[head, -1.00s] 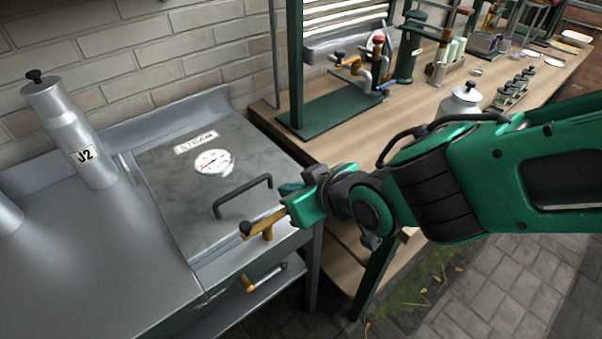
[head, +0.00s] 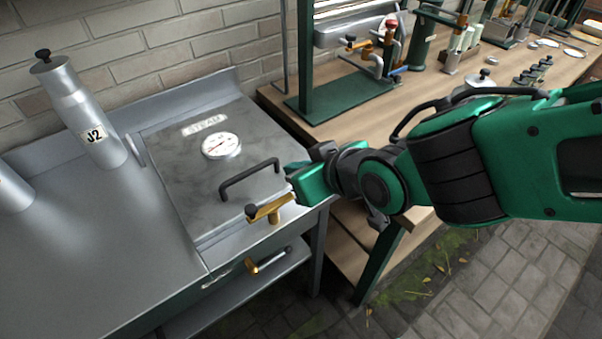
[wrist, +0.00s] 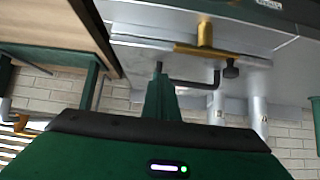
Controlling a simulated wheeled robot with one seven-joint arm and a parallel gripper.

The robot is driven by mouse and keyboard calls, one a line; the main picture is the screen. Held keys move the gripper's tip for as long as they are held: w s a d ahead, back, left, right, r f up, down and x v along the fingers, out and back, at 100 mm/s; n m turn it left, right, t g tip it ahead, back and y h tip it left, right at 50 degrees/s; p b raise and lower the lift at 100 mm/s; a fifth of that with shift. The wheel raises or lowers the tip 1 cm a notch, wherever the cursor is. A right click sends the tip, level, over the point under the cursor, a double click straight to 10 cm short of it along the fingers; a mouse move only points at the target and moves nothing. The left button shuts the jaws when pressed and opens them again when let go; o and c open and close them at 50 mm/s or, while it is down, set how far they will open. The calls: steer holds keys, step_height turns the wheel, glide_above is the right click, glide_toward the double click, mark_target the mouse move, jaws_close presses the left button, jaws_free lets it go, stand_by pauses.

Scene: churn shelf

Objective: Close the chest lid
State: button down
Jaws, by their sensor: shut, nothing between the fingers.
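The chest lid (head: 180,180) is a grey metal panel with a STEAM label, a round white gauge (head: 221,146) and a black bar handle (head: 247,178). It lies flat over the chest, with no clear gap at its front edge. The handle also shows in the wrist view (wrist: 216,80). My gripper (head: 292,172) is shut and empty at the right end of the handle, above the chest's front right corner. I cannot tell whether it touches the handle or lid. In the wrist view its green fingers (wrist: 160,75) point at the chest.
A brass valve (head: 268,209) sits at the chest's front edge, close under my gripper. Another brass valve (head: 268,260) is lower on the front. A metal J2 canister (head: 85,120) stands left. A wooden bench (head: 350,125) with apparatus is at right.

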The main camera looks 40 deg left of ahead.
steer(key=s+d+f, duration=0.2)
steer(key=d, duration=0.7)
steer(key=shift+s, duration=0.35)
steer(key=shift+w+d, duration=0.1)
